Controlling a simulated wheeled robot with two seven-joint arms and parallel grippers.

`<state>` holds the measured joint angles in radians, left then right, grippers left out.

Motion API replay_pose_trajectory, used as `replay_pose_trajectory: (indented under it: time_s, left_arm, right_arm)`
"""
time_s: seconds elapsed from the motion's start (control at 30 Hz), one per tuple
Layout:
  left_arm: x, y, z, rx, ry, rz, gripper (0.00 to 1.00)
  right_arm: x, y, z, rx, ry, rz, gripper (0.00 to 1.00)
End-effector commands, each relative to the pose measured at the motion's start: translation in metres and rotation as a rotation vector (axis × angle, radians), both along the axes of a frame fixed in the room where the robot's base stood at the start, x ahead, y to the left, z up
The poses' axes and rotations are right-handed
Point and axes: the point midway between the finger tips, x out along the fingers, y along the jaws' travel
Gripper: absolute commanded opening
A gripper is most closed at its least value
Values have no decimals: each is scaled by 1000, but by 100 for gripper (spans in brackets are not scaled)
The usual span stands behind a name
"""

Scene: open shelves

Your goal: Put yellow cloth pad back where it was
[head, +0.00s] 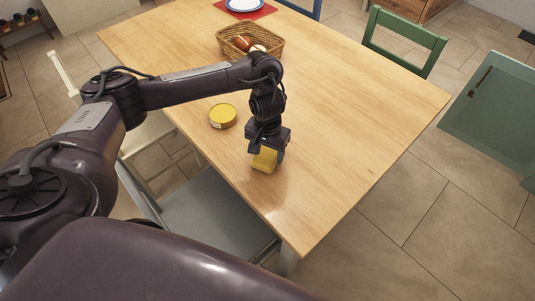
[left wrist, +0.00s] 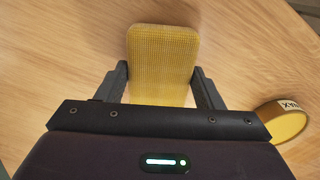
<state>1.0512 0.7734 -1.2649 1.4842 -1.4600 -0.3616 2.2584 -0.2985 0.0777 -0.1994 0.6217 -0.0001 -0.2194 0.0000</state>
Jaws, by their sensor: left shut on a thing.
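The yellow cloth pad (head: 264,160) is between the fingers of my left gripper (head: 267,150), over the near part of the wooden table (head: 330,110). In the left wrist view the pad (left wrist: 162,62) stands out beyond the two dark fingers of the left gripper (left wrist: 160,85), which close on its sides. Its upper part in the head view is hidden by the gripper. I cannot tell whether the pad touches the table. My right gripper is in neither view.
A round yellow tin (head: 222,116) stands on the table left of the gripper; it also shows in the left wrist view (left wrist: 284,122). A wicker basket (head: 250,40) with brown items is farther back. A plate (head: 244,5) lies on a red mat. The table's right side is clear.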

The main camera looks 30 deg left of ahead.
Motion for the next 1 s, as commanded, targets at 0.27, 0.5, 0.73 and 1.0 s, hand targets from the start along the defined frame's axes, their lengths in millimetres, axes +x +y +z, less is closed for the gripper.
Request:
replay_pose_trajectory:
  time_s: [0.27, 0.5, 0.73, 1.0]
  left_arm:
    - [1, 0, -3, 0, -2, 0, 40]
    - [1, 0, -5, 0, -2, 0, 78]
    - [1, 0, -5, 0, -2, 0, 83]
    - [2, 1, 18, 1, -6, 0, 83]
  right_arm:
    - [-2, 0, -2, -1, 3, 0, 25]
    - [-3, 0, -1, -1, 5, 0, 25]
    - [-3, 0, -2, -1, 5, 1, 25]
    - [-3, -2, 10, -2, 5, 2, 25]
